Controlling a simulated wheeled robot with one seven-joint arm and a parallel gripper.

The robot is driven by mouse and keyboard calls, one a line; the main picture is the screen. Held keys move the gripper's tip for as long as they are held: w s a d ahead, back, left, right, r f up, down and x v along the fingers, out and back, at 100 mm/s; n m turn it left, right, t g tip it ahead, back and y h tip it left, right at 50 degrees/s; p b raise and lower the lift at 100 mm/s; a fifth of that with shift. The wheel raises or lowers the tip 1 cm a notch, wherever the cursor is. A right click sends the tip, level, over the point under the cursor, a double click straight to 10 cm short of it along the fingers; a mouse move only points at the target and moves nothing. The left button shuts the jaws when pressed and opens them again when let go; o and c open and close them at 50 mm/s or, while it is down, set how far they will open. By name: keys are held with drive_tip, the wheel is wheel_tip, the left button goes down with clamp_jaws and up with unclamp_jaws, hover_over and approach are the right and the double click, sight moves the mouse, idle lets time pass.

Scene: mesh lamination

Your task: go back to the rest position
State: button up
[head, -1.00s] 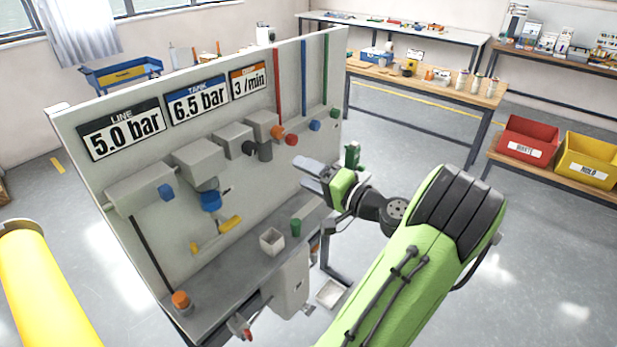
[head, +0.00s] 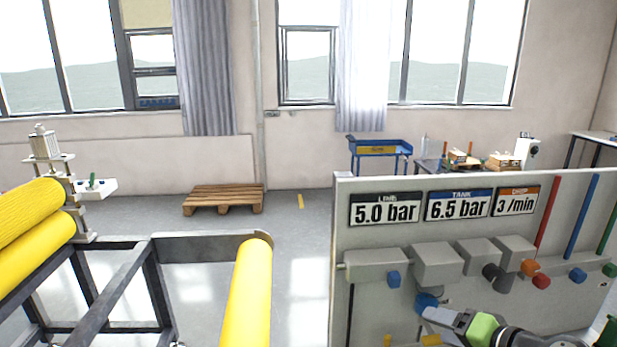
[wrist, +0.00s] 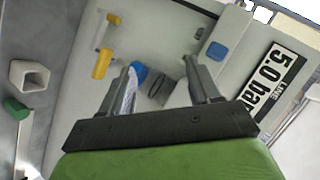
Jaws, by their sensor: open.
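My gripper (head: 447,318) shows at the lower right of the head view, in front of the grey panel (head: 345,210) with the pressure signs. In the wrist view my gripper (wrist: 160,75) has its two fingers spread apart, with nothing between them that it holds. Beyond the fingers lie a blue knob (wrist: 139,70), a dark round part (wrist: 158,88) and a yellow handle (wrist: 102,64) on the panel. I cannot tell how far the fingertips are from these. Most of my arm is outside the head view.
Yellow rollers (head: 35,232) on a dark frame (head: 110,243) stand at the left. A wooden pallet (head: 224,199) and a blue cart (head: 380,147) are farther back. Floor near the pallet is clear.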

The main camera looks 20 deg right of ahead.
drive_tip(key=a+n+g, duration=0.6)
drive_tip(key=a, duration=1)
drive_tip(key=s+a+r+n+h, duration=0.1)
drive_tip(key=s+a+n, duration=0.1)
drive_tip(key=s+a, duration=0.2)
drive_tip(key=s+a+n+h, duration=0.1)
drive_tip(key=s+a, duration=0.3)
drive_tip(key=s, duration=0.4)
drive_tip(key=shift+s+r+n+g, duration=0.3)
drive_tip(key=shift+s+r+n, duration=0.1)
drive_tip(key=shift+n, duration=0.2)
drive_tip(key=shift+d, duration=0.15)
idle(0.5)
